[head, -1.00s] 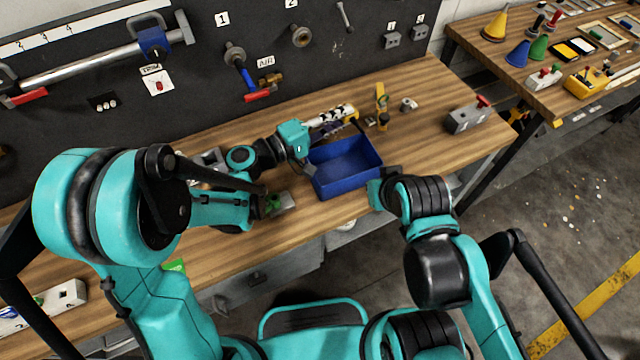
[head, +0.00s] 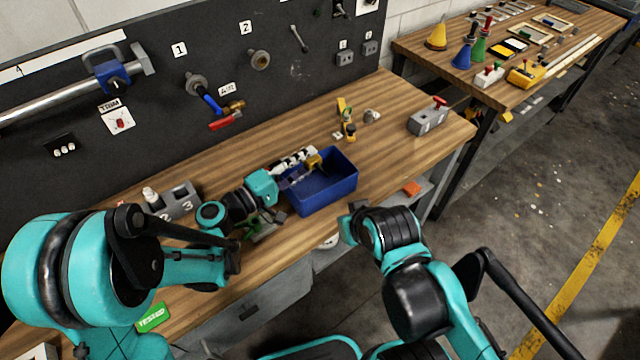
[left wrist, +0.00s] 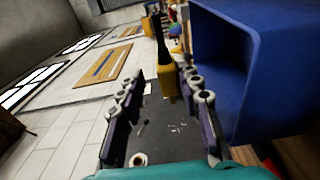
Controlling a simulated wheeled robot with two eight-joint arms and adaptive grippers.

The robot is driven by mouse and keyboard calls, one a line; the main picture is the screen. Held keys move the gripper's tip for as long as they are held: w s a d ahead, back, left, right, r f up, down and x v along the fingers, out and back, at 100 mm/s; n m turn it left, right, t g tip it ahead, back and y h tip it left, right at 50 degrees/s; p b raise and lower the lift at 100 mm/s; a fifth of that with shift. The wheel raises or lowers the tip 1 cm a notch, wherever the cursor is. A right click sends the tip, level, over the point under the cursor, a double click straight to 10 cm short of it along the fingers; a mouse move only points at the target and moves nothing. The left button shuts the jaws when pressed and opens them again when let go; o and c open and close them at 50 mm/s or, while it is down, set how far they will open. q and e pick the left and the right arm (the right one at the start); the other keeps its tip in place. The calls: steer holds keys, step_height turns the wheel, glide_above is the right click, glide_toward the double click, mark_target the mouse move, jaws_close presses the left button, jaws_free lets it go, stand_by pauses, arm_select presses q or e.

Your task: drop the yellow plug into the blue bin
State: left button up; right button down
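The blue bin (head: 335,196) stands on the workbench by its front edge; its wall also fills the right of the left wrist view (left wrist: 265,80). My left gripper (head: 309,166) reaches from the left over the bin's rim. The yellow plug (head: 314,161) is at its fingertips, above the bin. In the left wrist view the plug (left wrist: 170,84), with a black rod, lies close to the right finger, and a gap shows between it and the left finger. My right gripper (head: 354,212) is just right of the bin's front; its fingers are not clear.
A yellow tool (head: 345,120) and a grey block with a red knob (head: 428,120) stand farther along the bench. A grey numbered block (head: 178,200) is behind my left arm. The pegboard (head: 150,60) closes the back. Bare bench lies right of the bin.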

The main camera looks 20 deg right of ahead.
stand_by(0.3)
arm_select(q)
steer(key=v, duration=1.2)
steer(key=shift+a, duration=0.2)
